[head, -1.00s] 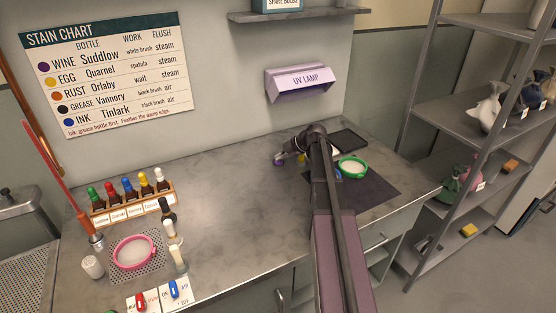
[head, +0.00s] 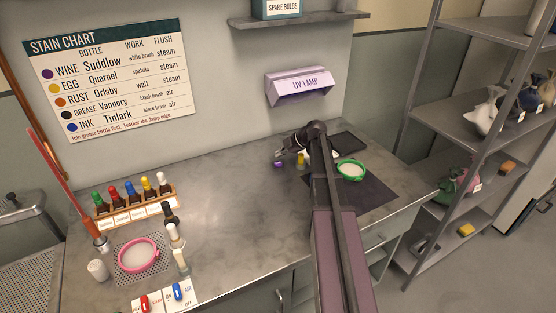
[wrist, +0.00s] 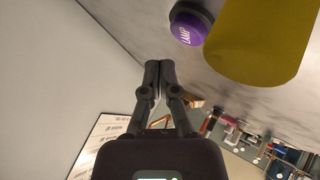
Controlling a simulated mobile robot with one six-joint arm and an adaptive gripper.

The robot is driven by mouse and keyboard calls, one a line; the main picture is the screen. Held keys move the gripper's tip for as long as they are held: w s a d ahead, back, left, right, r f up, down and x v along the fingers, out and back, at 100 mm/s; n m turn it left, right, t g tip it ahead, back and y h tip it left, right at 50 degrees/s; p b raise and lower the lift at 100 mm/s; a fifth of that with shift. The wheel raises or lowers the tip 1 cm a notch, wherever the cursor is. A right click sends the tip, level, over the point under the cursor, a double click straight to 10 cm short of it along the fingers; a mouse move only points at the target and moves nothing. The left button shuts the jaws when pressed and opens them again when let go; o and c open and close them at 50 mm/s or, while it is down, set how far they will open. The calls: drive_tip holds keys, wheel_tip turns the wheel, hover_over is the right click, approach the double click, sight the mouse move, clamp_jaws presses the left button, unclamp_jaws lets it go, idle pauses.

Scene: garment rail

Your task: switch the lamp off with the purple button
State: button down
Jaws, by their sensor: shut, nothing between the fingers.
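The purple button (head: 278,164), a round cap on a dark base, sits on the counter below the lamp. It shows in the wrist view, marked LAMP (wrist: 187,28), at the top. My gripper (head: 279,152) is shut and empty, just behind and above the button in the head view. In the wrist view its closed fingertips (wrist: 159,64) are apart from the button, which lies above and right of them. The UV lamp (head: 298,86), a pale purple hood, is on the wall. I cannot tell surely whether it is lit.
A yellow cylinder (wrist: 255,42) stands right beside the button. A green-rimmed bowl (head: 351,170) and a dark mat (head: 365,194) lie right of my arm. Several bottles (head: 130,193) stand in a rack at left. The counter's middle (head: 230,210) is clear.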

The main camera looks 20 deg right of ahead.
sight(280, 163)
drive_tip(key=shift+r+p, duration=1.35)
drive_tip(key=shift+r, duration=0.3)
